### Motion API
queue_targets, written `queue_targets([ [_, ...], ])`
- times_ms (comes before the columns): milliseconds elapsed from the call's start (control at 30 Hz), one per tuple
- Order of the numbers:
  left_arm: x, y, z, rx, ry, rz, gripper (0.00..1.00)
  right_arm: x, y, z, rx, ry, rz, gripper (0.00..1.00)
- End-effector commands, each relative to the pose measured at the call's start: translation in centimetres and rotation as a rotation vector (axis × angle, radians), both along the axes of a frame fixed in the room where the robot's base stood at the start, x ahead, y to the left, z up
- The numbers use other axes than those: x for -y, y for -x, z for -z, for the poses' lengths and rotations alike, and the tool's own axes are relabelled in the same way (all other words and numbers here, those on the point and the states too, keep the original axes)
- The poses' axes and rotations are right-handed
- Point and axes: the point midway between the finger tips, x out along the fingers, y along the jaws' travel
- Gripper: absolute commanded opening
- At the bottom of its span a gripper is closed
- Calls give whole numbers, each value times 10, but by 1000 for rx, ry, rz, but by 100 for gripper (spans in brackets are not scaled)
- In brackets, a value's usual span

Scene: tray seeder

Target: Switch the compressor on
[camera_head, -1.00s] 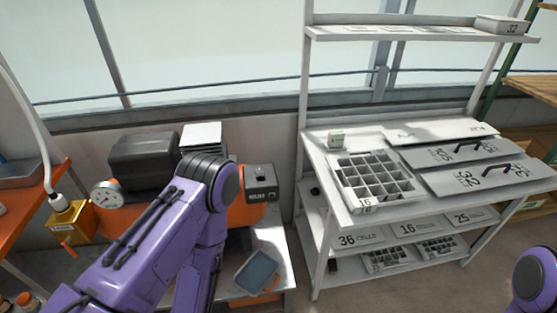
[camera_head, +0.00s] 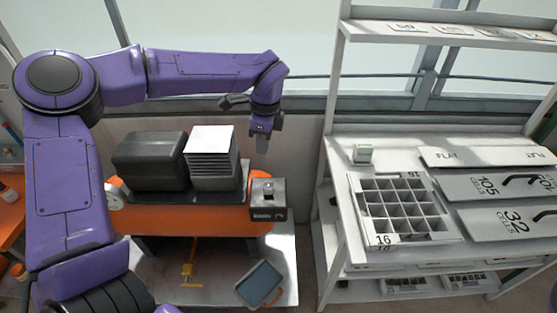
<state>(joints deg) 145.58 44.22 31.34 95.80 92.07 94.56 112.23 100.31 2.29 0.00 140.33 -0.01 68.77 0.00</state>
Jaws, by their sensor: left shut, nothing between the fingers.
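The compressor has an orange tank (camera_head: 190,218), a black motor cover (camera_head: 150,160) and a pale finned block (camera_head: 211,160) on top. A dark switch box (camera_head: 267,200) is on its right end, with a small raised light part on its top and a label on its front that I cannot read. Whether the switch is on or off is too small to tell. My left gripper (camera_head: 262,144) points down, shut and empty, above the switch box and apart from it in the picture. My left arm arches over from the left. My right gripper is out of view.
A grey bench (camera_head: 334,200) at the right holds a white celled tray (camera_head: 352,212), a small pale green box (camera_head: 362,153) and labelled plates. A blue-grey panel (camera_head: 260,284) leans below the compressor, near a yellow fitting (camera_head: 188,268). A window rail runs behind.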

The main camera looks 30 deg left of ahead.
Motion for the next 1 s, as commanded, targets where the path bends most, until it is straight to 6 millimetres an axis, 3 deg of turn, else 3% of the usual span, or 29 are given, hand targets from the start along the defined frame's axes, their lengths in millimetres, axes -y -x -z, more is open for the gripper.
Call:
queue_targets([
  [33, 3, -1, -15, 16, 59, -86, 0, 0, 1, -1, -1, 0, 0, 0],
  [100, 7, -2, -23, 20, 102, -151, 0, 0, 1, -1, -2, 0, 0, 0],
  [467, 8, -2, -20, 16, 106, -160, 0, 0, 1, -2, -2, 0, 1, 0],
  [633, 8, -1, 3, 12, 105, -160, 0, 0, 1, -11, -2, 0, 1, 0],
  [1000, 7, 0, 82, 12, 102, -159, 0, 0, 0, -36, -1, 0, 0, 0],
])
